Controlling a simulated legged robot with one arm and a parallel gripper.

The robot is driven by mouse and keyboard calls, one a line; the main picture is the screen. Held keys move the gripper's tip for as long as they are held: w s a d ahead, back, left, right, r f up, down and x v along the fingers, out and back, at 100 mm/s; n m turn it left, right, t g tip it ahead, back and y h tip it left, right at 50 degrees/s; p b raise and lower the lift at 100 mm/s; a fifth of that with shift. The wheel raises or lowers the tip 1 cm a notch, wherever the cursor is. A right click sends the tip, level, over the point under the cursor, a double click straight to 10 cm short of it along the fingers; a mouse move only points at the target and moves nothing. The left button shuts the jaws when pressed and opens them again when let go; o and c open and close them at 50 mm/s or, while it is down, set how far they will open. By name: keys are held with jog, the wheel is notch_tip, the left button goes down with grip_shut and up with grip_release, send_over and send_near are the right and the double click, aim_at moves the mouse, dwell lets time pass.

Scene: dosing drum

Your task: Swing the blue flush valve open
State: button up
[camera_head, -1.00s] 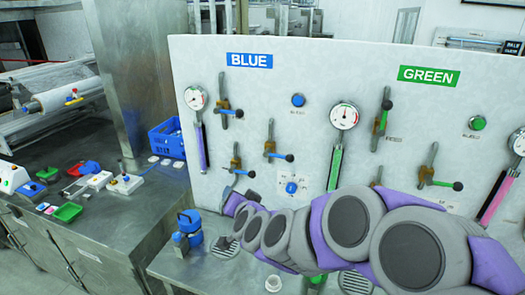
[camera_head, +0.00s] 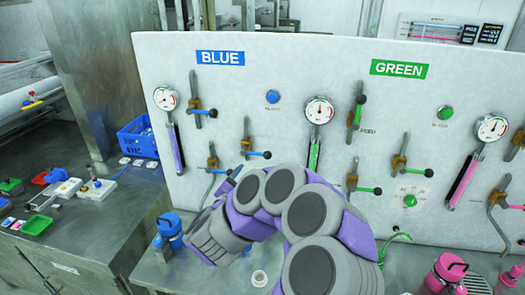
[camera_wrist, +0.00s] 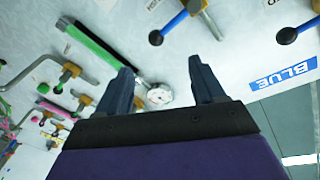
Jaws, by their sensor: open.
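Several valves with blue handles are on the panel's left part under the BLUE sign. In the head view there is an upper-left one (camera_head: 198,109), a middle one (camera_head: 257,154) and a lower-left one (camera_head: 215,165) partly behind my arm. I cannot read which is the flush valve. In the wrist view, one blue handle with a black ball end (camera_wrist: 174,26) lies above my gripper (camera_wrist: 160,84), and another (camera_wrist: 303,27) is at the right edge. My gripper is open and empty, facing the panel, with both dark fingers apart from the handles. My arm mostly hides it in the head view.
A round gauge (camera_wrist: 160,95) with a green tube shows between the fingers. Green-handled valves (camera_head: 366,189) are right of centre. A blue bottle (camera_head: 170,226) and pink bottles (camera_head: 449,270) stand on the bench. A blue crate (camera_head: 138,139) is at left.

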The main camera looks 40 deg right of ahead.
aim_at(268, 152)
jog(key=x, duration=1.5)
jog(key=shift+f, duration=0.1)
jog(key=shift+x, duration=0.85)
jog(key=shift+s, duration=0.15)
